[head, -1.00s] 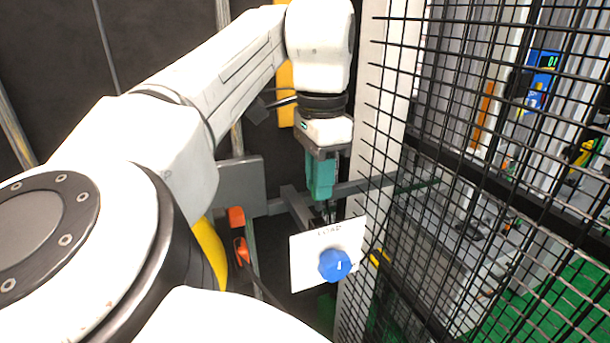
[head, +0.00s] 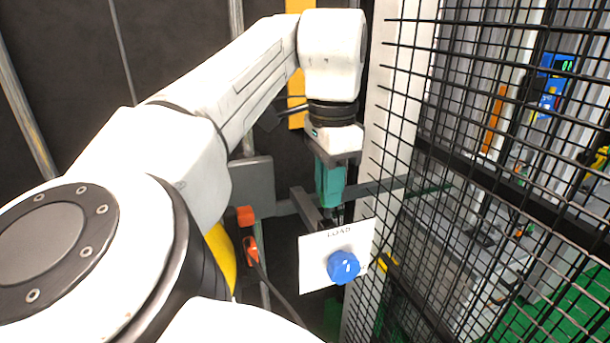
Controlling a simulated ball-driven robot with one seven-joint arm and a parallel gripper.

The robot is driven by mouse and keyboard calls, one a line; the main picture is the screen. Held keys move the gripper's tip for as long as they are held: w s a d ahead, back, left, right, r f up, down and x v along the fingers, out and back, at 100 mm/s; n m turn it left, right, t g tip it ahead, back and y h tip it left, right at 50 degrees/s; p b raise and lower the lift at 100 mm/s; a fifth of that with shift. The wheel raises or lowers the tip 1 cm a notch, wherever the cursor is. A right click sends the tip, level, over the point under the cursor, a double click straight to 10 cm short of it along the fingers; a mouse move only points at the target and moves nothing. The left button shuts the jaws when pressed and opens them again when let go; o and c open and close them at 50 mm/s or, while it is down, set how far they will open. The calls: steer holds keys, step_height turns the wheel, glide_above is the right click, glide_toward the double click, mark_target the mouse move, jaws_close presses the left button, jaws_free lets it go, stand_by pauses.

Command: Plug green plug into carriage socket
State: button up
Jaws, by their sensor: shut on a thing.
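The green plug (head: 329,184) hangs upright below my gripper (head: 334,158), which is shut on it. The plug is teal with a dark lower end, just above and behind the top edge of the white LOAD panel (head: 312,268). A grey carriage arm (head: 307,208) runs in beside the plug's lower end. I cannot make out the carriage socket; the plug and the panel cover that area. Whether the plug's tip touches anything cannot be told.
A blue knob (head: 343,267) sticks out of the LOAD panel. A black mesh fence (head: 470,170) and a white post (head: 395,110) stand close on the right. An orange connector (head: 251,251) with a dark cable and a grey plate (head: 252,185) are on the left.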

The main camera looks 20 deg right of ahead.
steer(key=shift+f, duration=0.45)
steer(key=shift+f+b, duration=0.3)
steer(key=shift+f, duration=0.75)
steer(key=shift+f, duration=0.2)
stand_by(0.3)
steer(key=o, duration=0.9)
steer(key=shift+c, duration=0.2)
step_height(320, 180, up, 11)
steer(key=shift+f+b, duration=0.15)
steer(key=shift+b, duration=0.2)
